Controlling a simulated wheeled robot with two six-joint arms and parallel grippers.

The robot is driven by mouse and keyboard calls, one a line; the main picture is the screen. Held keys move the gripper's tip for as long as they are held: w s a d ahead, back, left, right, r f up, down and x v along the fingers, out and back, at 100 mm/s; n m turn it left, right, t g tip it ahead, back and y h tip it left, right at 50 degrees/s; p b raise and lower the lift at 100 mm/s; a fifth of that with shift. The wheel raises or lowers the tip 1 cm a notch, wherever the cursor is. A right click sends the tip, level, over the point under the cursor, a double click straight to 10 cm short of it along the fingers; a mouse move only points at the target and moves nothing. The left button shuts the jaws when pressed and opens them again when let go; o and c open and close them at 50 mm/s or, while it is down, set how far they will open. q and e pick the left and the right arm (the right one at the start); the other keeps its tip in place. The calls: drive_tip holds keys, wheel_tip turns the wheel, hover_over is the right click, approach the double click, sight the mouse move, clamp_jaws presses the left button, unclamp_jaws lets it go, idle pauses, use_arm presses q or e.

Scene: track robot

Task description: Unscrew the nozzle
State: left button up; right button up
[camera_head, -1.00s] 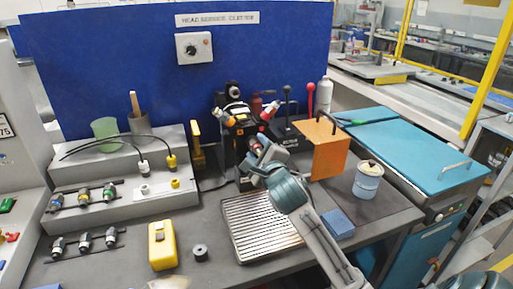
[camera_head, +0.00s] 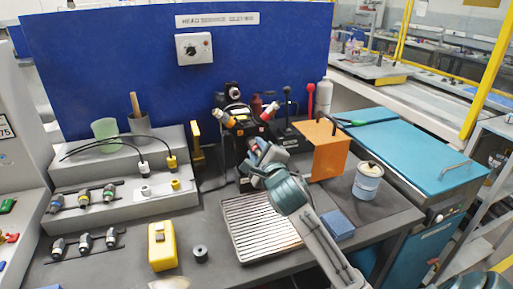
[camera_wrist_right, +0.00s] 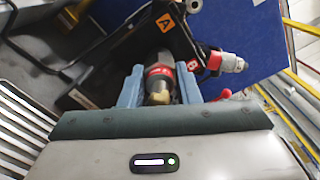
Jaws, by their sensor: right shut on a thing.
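My right gripper (camera_head: 259,151) is at the front of the black head unit (camera_head: 243,133). In the right wrist view its two blue-grey fingers (camera_wrist_right: 159,86) are shut on a nozzle (camera_wrist_right: 159,76) with a red band and a brass-coloured tip. The nozzle points toward the wrist camera, and its far end is in shadow at the head. Another nozzle with a red collar (camera_wrist_right: 224,62) sticks out to the right beside a "B" label. An orange-banded nozzle (camera_head: 224,118) angles up to the left in the head view. My left gripper is not in view.
A slatted metal tray (camera_head: 262,228) lies below my right arm. An orange panel (camera_head: 322,150) and a white-blue can (camera_head: 367,182) stand to the right. Spare nozzles (camera_head: 84,242) lie in racks at left. A yellow device (camera_head: 161,246) and black ring (camera_head: 200,253) sit in front.

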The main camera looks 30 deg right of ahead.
drive_tip(key=shift+r+n+p, duration=0.1)
drive_tip(key=shift+n+p, duration=0.45)
drive_tip(key=shift+n, duration=0.25)
drive_tip(key=n+p, duration=0.2)
drive_tip(key=n, duration=0.3)
drive_tip(key=shift+p, duration=0.4)
drive_tip(key=n+p, duration=0.2)
drive_tip(key=n, duration=0.2)
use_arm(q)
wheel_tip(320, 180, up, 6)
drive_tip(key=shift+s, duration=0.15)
use_arm(e)
drive_tip(key=shift+n, duration=0.7)
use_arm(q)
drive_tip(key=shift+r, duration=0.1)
